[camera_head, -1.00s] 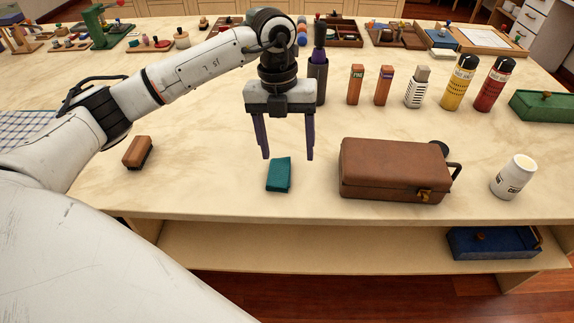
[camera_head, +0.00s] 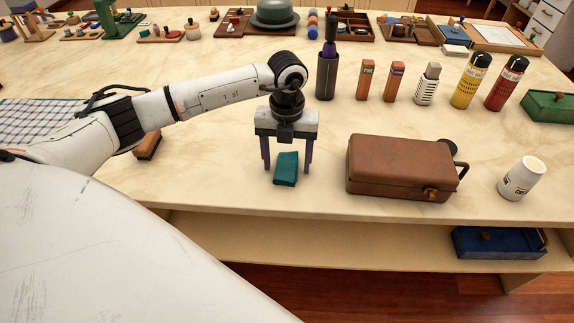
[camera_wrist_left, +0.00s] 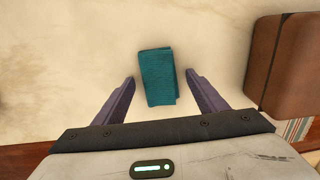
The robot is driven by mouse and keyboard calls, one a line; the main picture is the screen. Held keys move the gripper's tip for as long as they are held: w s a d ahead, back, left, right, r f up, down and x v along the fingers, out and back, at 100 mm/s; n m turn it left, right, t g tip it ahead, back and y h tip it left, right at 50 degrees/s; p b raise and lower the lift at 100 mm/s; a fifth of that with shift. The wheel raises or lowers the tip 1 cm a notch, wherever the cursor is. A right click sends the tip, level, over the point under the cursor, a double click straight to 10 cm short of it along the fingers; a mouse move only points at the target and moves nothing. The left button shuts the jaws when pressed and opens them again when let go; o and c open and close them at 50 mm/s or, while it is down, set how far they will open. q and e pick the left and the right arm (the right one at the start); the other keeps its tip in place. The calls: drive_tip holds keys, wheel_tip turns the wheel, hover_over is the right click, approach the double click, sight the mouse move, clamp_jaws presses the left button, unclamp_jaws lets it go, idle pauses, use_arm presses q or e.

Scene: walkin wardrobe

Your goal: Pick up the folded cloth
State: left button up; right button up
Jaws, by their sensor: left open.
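The folded cloth (camera_head: 286,169) is a small teal rectangle lying on the pale table near its front edge. In the left wrist view the cloth (camera_wrist_left: 158,77) lies ahead of and between the two fingertips. My left gripper (camera_head: 287,170) points down over the cloth, with one finger to each side of it. In the left wrist view my left gripper (camera_wrist_left: 159,83) is open, with gaps between its purple fingers and the cloth. Whether the fingertips touch the table cannot be told. My right gripper is not in view.
A brown case (camera_head: 402,167) stands close to the right of the cloth. A white jar (camera_head: 521,178) is farther right. A brush (camera_head: 148,146) lies left, partly behind my arm. Several bottles and small boxes stand behind. The tabletop (camera_head: 230,190) around the cloth is clear.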

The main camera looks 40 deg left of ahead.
sight(287, 163)
use_arm(q)
drive_tip(key=c, duration=1.1)
wheel_tip(287, 163, up, 10)
drive_tip(key=shift+b, duration=0.3)
drive_tip(key=shift+c, duration=0.2)
